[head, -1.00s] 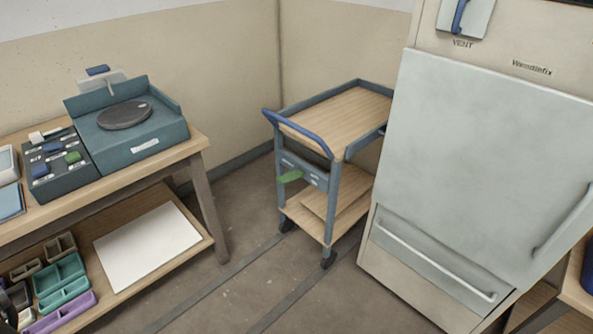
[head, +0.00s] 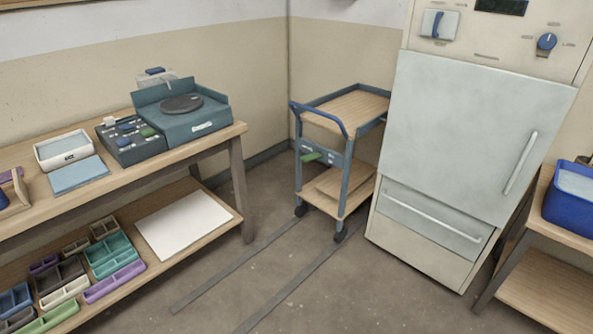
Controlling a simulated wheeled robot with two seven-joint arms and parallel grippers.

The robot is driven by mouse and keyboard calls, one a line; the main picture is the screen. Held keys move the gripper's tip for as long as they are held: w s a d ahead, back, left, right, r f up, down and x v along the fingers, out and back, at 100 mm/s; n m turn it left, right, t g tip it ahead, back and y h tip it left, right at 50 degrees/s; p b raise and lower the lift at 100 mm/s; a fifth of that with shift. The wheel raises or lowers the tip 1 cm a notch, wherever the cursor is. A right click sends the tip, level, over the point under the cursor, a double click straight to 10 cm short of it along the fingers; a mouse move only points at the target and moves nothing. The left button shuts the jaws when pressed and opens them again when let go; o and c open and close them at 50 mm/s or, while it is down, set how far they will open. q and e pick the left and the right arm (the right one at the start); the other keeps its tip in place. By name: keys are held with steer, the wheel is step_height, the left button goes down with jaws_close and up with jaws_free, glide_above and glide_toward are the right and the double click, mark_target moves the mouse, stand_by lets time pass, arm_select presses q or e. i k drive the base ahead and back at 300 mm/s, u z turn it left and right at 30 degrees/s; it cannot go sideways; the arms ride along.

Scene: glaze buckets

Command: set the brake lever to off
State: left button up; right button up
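Neither of my grippers shows in the head view.
A workbench (head: 85,203) with a potter's wheel (head: 181,105) stands on the left. A tall pale cabinet (head: 475,120) stands right of the cart. A blue bin (head: 578,200) is at the far right. The floor (head: 265,265) before the cart is clear, with two dark strips.

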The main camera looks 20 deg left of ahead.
mark_target(314, 154)
steer(key=u, duration=0.7)
steer(key=i, duration=0.6)
steer(key=u, duration=0.55)
steer(key=i, duration=1.3)
steer(key=z, duration=1.2)
steer(key=i, duration=0.65)
steer(key=z, duration=0.55)
